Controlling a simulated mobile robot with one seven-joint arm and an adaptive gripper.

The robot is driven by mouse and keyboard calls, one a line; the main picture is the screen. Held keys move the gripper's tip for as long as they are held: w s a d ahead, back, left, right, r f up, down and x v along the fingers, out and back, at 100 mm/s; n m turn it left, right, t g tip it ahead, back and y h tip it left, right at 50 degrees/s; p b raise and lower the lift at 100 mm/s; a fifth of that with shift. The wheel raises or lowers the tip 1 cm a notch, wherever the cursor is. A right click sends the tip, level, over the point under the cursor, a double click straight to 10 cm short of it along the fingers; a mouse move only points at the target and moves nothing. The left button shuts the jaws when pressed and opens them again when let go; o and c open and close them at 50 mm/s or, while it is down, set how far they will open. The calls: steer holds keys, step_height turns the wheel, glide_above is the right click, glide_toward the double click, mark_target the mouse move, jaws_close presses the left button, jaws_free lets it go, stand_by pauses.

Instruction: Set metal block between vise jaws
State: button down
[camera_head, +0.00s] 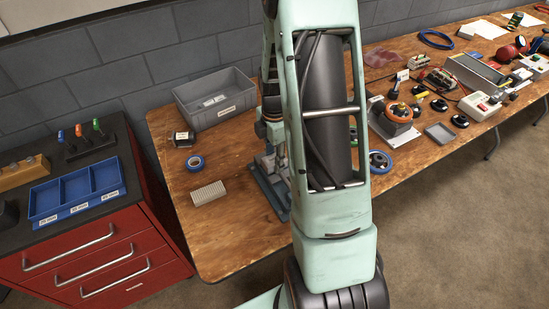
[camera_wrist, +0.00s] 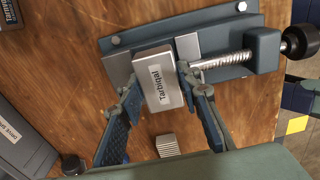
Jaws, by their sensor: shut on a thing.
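The metal block (camera_wrist: 160,85) is light silver with a label reading "Tarbiqal". In the wrist view it sits between the two fingers of my gripper (camera_wrist: 159,78), which is shut on it. The vise (camera_wrist: 215,48) has a blue-grey base, a bare screw and a black end knob. The block overlaps the vise, with one pale jaw (camera_wrist: 187,46) to its right and another (camera_wrist: 118,66) to its left. I cannot tell whether it rests on the vise or hangs above it. In the head view the vise (camera_head: 270,185) is partly hidden by my arm, and the block is not clear.
A red tool cabinet (camera_head: 95,260) stands at the left. Electrical parts crowd the table's right side.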

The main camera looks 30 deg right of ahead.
steer(key=shift+f, duration=0.15)
steer(key=c, duration=1.3)
jaws_free()
step_height(320, 180, up, 12)
steer(key=shift+r, duration=0.1)
